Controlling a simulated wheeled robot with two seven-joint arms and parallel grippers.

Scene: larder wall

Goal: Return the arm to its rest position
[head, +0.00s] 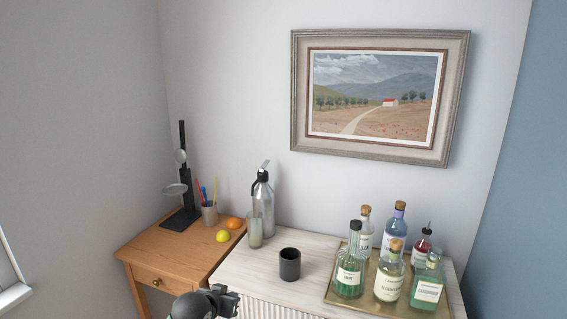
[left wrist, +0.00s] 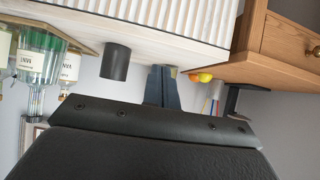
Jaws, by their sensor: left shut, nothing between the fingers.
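My left gripper (head: 228,299) is at the bottom edge of the head view, in front of the pale cabinet, with nothing held. In the left wrist view its dark fingers (left wrist: 162,88) are together and empty. That view is upside down. A black cup (head: 290,264) stands on the cabinet to the right of the gripper, apart from it; it also shows in the left wrist view (left wrist: 116,62). My right gripper is not in view.
The pale cabinet (head: 240,270) bears a brass tray (head: 389,308) of several bottles, a siphon (head: 263,197) and a glass (head: 255,230). A wooden side table (head: 160,250) holds a lemon (head: 223,236), an orange (head: 234,223), a pen cup (head: 210,215) and a black stand (head: 181,220).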

